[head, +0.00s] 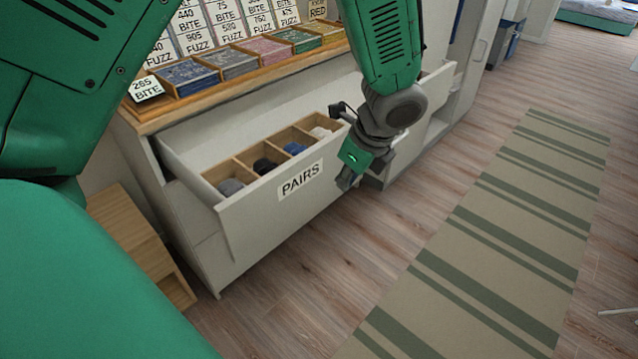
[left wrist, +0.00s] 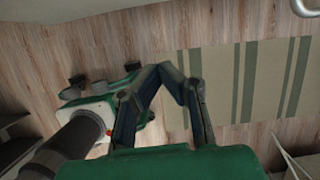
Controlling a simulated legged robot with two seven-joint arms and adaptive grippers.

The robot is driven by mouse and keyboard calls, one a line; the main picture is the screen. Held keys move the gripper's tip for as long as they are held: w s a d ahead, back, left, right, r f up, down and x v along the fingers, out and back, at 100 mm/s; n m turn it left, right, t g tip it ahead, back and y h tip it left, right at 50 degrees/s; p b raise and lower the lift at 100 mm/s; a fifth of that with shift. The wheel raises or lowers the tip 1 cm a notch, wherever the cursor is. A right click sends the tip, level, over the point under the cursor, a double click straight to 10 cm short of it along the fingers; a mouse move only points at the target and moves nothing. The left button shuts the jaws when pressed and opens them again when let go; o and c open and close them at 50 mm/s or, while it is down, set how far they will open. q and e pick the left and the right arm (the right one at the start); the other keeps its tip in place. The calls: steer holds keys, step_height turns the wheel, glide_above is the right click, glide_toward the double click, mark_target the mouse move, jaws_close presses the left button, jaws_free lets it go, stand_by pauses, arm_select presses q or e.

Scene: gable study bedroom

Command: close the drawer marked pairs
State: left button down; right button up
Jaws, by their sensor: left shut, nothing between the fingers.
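The drawer marked PAIRS (head: 255,219) is pulled out of the white cabinet (head: 205,240), so its inside shows in the head view. The PAIRS label (head: 300,182) is on its front. Several wooden compartments (head: 248,158) inside hold grey, dark, blue and pale soft bundles. My left gripper (head: 347,181) is at the right end of the drawer front, pointing down; I cannot tell whether it touches. In the left wrist view its fingers (left wrist: 172,72) are shut and empty.
The cabinet top carries several coloured boxes (head: 235,63) and label cards. A wooden stand (head: 130,225) is left of the cabinet. A striped rug (head: 500,220) lies at the right. The wooden floor (head: 290,300) before the drawer is clear.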

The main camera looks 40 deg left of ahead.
arm_select(q)
steer(key=r, duration=0.2)
steer(key=b, duration=0.4)
glide_toward(312, 195)
step_height(312, 195, down, 5)
steer(key=d, duration=0.3)
steer(key=a, duration=0.3)
steer(key=shift+a+f+m+y, duration=0.1)
steer(key=shift+a+m+y, duration=0.15)
steer(key=shift+m+y, duration=0.05)
steer(key=shift+a, duration=0.45)
